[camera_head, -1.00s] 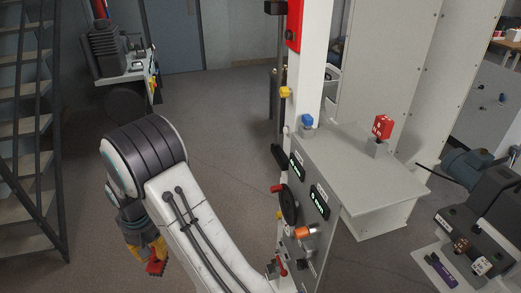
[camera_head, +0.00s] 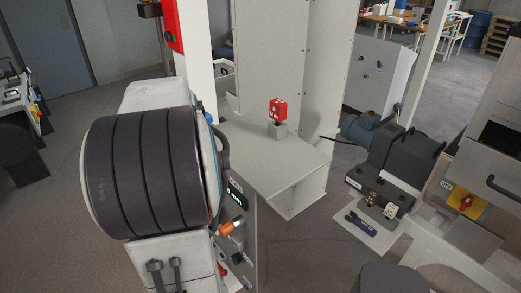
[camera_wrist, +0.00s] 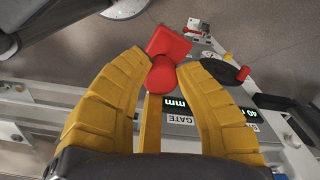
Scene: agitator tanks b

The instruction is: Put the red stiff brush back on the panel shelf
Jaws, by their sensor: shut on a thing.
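The red stiff brush (camera_wrist: 168,43) shows in the wrist view between the tips of my gripper's yellow fingers (camera_wrist: 163,72). My gripper is shut on it, and its rounded red end points toward the camera. In the head view my raised arm hides the gripper and the brush. The grey panel shelf (camera_head: 290,160) is a flat top right of my arm in the head view. The panel face shows in the wrist view (camera_wrist: 180,130) below and beyond the fingers, with its lettering upside down.
A red box (camera_head: 278,109) stands on a grey block on the shelf. An orange knob (camera_head: 231,228) sticks out of the panel face. A black handwheel (camera_wrist: 222,72) is close right of the fingers. A motor unit (camera_head: 395,160) and a purple-handled tool (camera_head: 361,224) are at right.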

